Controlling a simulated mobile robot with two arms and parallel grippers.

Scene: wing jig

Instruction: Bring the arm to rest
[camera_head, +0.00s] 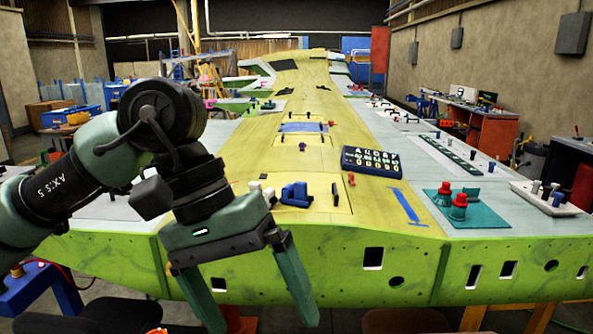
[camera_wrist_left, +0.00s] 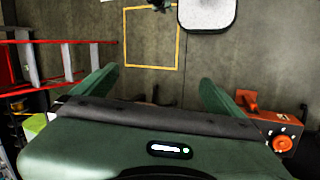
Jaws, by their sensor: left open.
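My left arm comes in from the left in the head view, and its green-grey gripper (camera_head: 262,318) hangs in front of the near edge of the wing (camera_head: 330,255). Its two fingers point down and are spread wide apart, with nothing between them. The left wrist view also shows the open gripper (camera_wrist_left: 158,85), with bare floor beyond the fingers. My right gripper does not show in either view.
On the wing lie a blue clamp-like part (camera_head: 296,194), a dark lettered tray (camera_head: 371,161) and a teal plate with red knobs (camera_head: 458,205). In the left wrist view a red ladder (camera_wrist_left: 65,65) is at left and an orange-red box (camera_wrist_left: 272,130) at right.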

